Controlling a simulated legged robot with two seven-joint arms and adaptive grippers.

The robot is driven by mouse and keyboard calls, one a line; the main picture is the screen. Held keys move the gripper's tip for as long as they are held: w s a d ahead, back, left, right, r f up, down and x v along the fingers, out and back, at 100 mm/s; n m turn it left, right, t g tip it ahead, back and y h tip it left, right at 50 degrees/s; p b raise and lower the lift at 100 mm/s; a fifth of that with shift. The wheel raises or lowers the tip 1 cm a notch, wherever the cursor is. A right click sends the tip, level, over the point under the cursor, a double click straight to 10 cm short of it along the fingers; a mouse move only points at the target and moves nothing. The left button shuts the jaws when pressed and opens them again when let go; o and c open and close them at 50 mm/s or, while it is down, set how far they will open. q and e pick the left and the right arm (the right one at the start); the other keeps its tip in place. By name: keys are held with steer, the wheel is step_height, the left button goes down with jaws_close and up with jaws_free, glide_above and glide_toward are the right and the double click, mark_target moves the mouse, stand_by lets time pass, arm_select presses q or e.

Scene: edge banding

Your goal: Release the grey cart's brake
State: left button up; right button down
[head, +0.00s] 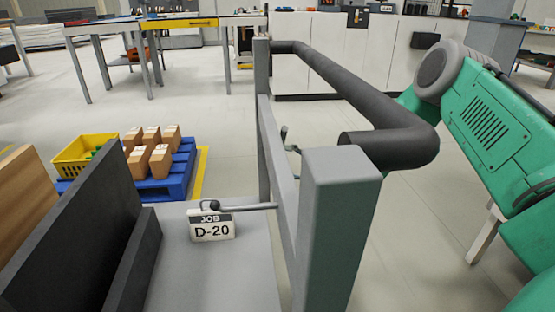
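The grey cart shows its flat deck (245,265), its grey post frame (338,220) and a thick dark push handle (350,90). A thin rod with a dark ball knob (214,205) lies roughly level at the frame's inner side, above the deck. A small dark-tipped lever (285,135) stands up behind the frame. I cannot tell which of these is the brake. A green arm, seemingly my right, is at the right, beyond the handle. Neither gripper's fingers can be seen. My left arm is not in view.
Dark and brown panels (75,230) stand on the cart's left side, beside a "JOB D-20" sign (213,226). A blue pallet (180,180) holds cartons and a yellow crate (85,155). Workbenches (160,25) and white cabinets (330,50) stand behind. Floor between is clear.

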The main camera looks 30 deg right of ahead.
steer(key=c, duration=1.1)
jaws_free()
steer(key=shift+d+f, duration=0.15)
steer(key=shift+f, duration=0.05)
steer(key=shift+r, duration=0.1)
steer(key=v, duration=1.2)
steer(key=shift+s, duration=0.1)
